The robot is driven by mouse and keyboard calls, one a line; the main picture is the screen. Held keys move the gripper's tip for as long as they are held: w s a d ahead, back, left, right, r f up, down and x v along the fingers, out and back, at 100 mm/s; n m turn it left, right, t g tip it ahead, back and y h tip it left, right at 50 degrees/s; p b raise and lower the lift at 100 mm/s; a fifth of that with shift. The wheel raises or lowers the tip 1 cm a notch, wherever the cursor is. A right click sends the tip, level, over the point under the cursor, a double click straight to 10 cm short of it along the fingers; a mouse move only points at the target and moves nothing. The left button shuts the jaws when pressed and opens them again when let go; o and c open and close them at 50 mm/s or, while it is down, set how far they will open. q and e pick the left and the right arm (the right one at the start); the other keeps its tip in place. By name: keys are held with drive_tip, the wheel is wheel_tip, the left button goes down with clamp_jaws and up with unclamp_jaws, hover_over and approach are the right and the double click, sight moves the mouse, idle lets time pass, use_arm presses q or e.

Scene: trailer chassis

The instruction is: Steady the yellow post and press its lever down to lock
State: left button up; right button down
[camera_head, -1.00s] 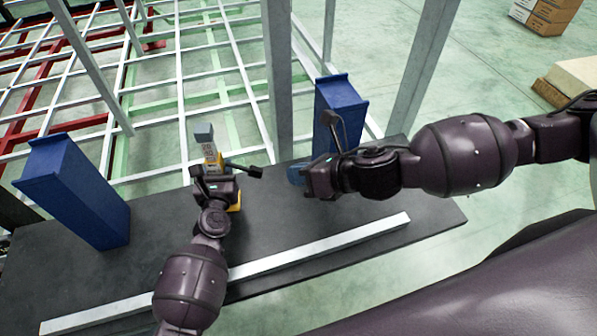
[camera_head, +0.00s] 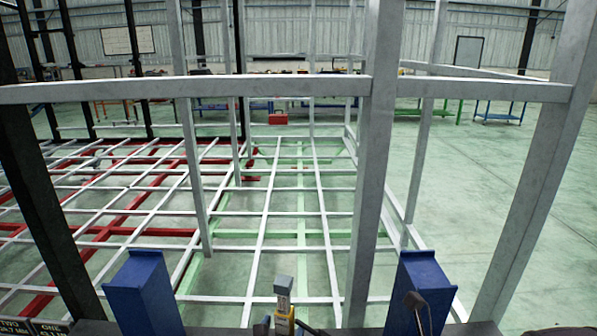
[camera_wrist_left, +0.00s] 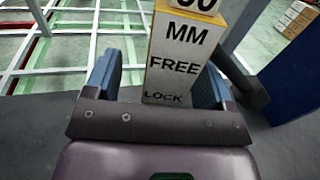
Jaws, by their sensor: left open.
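The post (camera_head: 284,300) shows at the bottom centre of the head view, with a grey top and a yellow body. In the left wrist view the post (camera_wrist_left: 178,60) stands upright, its pale face printed "MM", "FREE" and "LOCK" between yellow edges. My left gripper (camera_wrist_left: 155,85) is open, with one blue-grey finger on each side of the post's lower part. I cannot tell whether either finger touches it. A dark rounded bar (camera_wrist_left: 243,85) lies right of the post; I cannot tell whether it is the lever. My right gripper's jaws are out of view.
Two blue blocks, left (camera_head: 143,296) and right (camera_head: 420,290), stand either side of the post. A grey upright (camera_head: 372,190) rises behind, between post and right block. A grey crossbar (camera_head: 190,88) spans above. A white lattice frame (camera_head: 265,215) lies on the floor beyond.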

use_arm(q)
drive_tip(key=shift+v, duration=3.05)
drive_tip(key=o, duration=0.4)
drive_tip(key=shift+o, duration=0.2)
drive_tip(key=v, duration=1.2)
drive_tip(key=shift+s, duration=0.1)
